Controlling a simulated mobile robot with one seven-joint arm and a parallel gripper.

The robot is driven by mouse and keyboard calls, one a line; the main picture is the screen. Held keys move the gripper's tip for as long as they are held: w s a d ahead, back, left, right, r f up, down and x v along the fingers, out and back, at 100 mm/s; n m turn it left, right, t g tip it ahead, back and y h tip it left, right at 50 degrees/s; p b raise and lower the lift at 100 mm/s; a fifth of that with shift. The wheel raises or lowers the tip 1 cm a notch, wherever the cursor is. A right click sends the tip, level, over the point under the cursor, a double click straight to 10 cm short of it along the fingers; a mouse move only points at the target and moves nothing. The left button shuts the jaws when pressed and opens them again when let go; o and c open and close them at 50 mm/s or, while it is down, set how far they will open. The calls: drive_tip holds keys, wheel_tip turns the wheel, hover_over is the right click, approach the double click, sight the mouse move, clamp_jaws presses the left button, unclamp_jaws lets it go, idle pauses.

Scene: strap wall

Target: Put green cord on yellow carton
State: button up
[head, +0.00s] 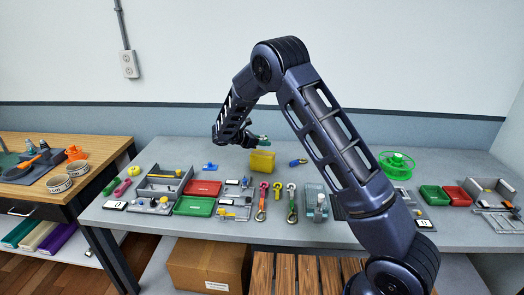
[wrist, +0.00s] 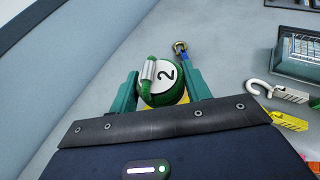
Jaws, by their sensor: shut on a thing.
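My gripper (wrist: 163,84) has teal fingers and is shut on the green cord (wrist: 151,93), a rounded green item with a silver fitting and a white label reading 2. In the head view the yellow carton (head: 262,164) stands upright on the grey bench near the back. My gripper (head: 252,139) is just above and slightly left of the carton, with a bit of green at its tip. In the wrist view only slivers of the yellow carton (wrist: 263,102) show behind the cord and the fingers. I cannot tell whether the cord touches the carton.
A blue-ended hook piece (head: 298,162) lies right of the carton. Several hooked straps (head: 277,190) lie in front. A red box (head: 203,188) and a green box (head: 194,206) stand front left. A green reel (head: 397,164) is farther right. The bench behind the carton looks clear.

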sight(262, 154)
drive_tip(key=shift+f, duration=2.35)
drive_tip(key=shift+f, duration=0.1)
drive_tip(key=o, duration=1)
drive_tip(key=shift+c, duration=0.2)
